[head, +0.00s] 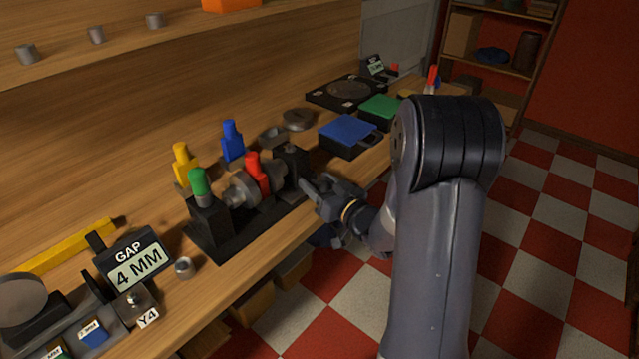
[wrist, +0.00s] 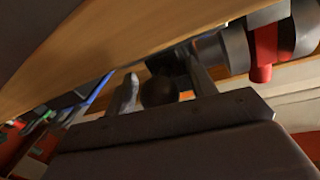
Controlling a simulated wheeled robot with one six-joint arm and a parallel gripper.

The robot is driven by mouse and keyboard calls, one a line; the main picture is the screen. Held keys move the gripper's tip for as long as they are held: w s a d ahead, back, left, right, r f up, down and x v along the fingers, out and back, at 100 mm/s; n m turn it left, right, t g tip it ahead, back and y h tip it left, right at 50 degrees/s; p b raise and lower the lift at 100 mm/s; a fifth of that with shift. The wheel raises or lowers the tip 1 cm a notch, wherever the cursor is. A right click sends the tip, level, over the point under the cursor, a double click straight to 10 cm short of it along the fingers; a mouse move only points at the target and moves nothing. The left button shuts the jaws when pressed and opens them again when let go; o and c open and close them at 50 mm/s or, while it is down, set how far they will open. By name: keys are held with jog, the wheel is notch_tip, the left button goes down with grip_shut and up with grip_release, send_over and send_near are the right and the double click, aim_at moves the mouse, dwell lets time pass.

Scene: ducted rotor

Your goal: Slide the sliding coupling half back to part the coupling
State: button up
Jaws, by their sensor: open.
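The coupling (head: 243,188) is a pair of grey round parts on a shaft, on a black stand (head: 222,246) at the bench's front edge. A red handle (head: 254,168) sits at it; I cannot tell which half slides. The red handle (wrist: 264,52) and grey coupling (wrist: 237,48) also show at upper right in the wrist view. My gripper (head: 318,187) is in front of the stand's right end, right of the coupling. In the wrist view its fingers (wrist: 163,82) are apart, with a dark rounded part (wrist: 158,91) showing between them; contact is unclear.
A green-capped post (head: 199,184) stands at the stand's left, with yellow (head: 183,162) and blue (head: 232,140) pieces behind. A black block (head: 292,163) is at its right end. A blue box (head: 348,134) lies farther right. A display (head: 138,264) reads GAP 4 MM.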

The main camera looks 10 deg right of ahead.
jog(key=shift+d, duration=0.1)
grip_shut()
dwell(0.5)
